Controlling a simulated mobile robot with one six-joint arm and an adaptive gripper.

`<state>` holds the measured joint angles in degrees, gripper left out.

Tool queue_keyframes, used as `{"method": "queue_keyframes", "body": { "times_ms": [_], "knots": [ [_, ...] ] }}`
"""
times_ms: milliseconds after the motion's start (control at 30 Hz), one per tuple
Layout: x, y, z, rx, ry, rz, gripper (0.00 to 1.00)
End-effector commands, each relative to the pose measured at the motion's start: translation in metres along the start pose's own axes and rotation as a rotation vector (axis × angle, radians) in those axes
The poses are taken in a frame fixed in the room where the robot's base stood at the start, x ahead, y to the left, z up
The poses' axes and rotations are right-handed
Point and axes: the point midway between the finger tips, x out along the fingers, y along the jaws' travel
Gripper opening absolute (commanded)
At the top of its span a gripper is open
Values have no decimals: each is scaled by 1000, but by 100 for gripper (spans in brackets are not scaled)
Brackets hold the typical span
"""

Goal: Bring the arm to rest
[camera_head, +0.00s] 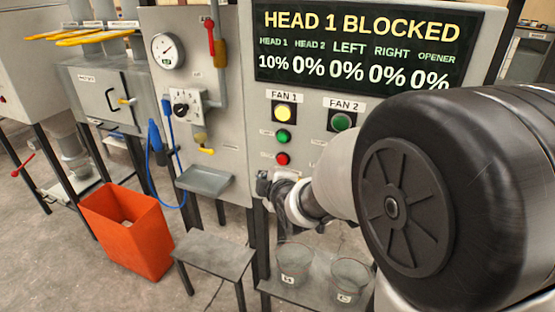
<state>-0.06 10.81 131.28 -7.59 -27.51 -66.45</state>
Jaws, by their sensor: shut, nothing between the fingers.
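My arm reaches in from the right, and its large dark joint fills the right side of the view. My gripper (265,184) is small and partly hidden by my own wrist. It is shut and empty, close in front of the grey control panel (226,160), below the red button (283,159). I cannot tell whether it touches the panel.
The display (360,45) reads HEAD 1 BLOCKED, HEAD 1 at 10%. FAN 1's yellow lamp (285,113) looks lit. Two clear buckets (294,262) (350,281) stand on a low shelf below my arm. A grey stool (214,252) and orange bin (127,231) stand left. A blue hose (172,150) hangs there.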

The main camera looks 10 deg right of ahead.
Motion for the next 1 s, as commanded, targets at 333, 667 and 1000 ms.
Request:
{"method": "queue_keyframes", "body": {
  "times_ms": [333,667,1000],
  "knots": [
    [-14,2,2,56,-19,-24,0],
    [-157,-31,20,641,-271,-248,0],
    [-301,-110,33,1166,-602,-394,0]
  ]
}}
